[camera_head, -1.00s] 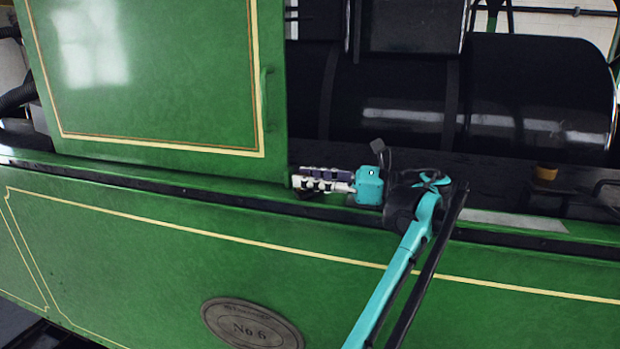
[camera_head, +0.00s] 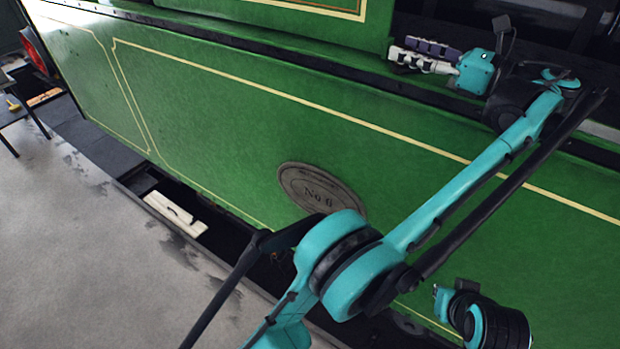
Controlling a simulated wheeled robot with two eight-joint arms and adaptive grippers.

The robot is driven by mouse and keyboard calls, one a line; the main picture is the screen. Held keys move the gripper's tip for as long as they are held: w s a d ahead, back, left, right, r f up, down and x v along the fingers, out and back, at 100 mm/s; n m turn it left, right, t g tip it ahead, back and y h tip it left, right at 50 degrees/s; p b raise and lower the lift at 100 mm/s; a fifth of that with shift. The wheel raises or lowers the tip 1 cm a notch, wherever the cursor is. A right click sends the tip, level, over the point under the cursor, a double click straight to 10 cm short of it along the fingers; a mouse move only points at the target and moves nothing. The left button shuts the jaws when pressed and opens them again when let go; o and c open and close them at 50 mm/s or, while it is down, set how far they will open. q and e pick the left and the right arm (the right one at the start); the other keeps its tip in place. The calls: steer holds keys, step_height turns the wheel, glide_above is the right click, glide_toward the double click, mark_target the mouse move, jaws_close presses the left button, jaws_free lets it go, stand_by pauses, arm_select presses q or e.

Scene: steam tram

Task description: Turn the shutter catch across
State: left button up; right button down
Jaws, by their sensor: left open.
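The green shutter panel (camera_head: 340,22) with cream and red lining shows only its lower part at the top of the head view. I cannot make out the shutter catch in this view. My left gripper (camera_head: 405,50) is at the panel's lower right corner, just above the ledge, with its fingers pointing left. Its jaws are open, one finger pale and one dark, and I see nothing between them. I cannot tell if the fingertips touch the panel. My right gripper is not in view; part of my right arm shows at the lower right.
The tram's green side (camera_head: 240,110) bears an oval No 6 plate (camera_head: 320,190). A dark ledge (camera_head: 290,60) runs along its top. A pale block (camera_head: 175,213) lies by the floor gap. A small table (camera_head: 12,108) stands at the far left. Grey floor (camera_head: 80,260) is clear at the left.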

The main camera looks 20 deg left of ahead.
arm_select(q)
steer(key=m+t, duration=0.1)
steer(key=m+t+h+b, duration=0.1)
steer(key=shift+s+a+f+t, duration=0.1)
steer(key=shift+s+a+t, duration=0.05)
steer(key=shift+s+t, duration=0.2)
steer(key=m+t+h+b, duration=0.2)
steer(key=t, duration=0.1)
steer(key=shift+a+f+h, duration=0.1)
steer(key=shift+f+h, duration=0.05)
steer(key=shift+h, duration=0.15)
steer(key=m+t+h+b, duration=0.1)
steer(key=m+t+h, duration=0.1)
steer(key=m+t+h+b, duration=0.1)
steer(key=h, duration=0.1)
steer(key=shift+s+a+m+b, duration=0.2)
steer(key=shift+a+m+b, duration=0.05)
steer(key=shift+m+b, duration=0.15)
steer(key=b+v, duration=0.2)
steer(key=v, duration=0.6)
steer(key=s+a+f+n+g+h, duration=0.2)
steer(key=s+a+f+n+g, duration=0.1)
steer(key=a+f+n, duration=0.4)
steer(key=s+a+f+n+g+h, duration=0.2)
steer(key=a+f+n, duration=0.5)
steer(key=a+f, duration=0.6)
steer(key=shift+s+f+n+g+b, duration=0.4)
steer(key=shift+s+f+g, duration=0.6)
steer(key=shift+f, duration=2.6)
steer(key=shift+w, duration=0.15)
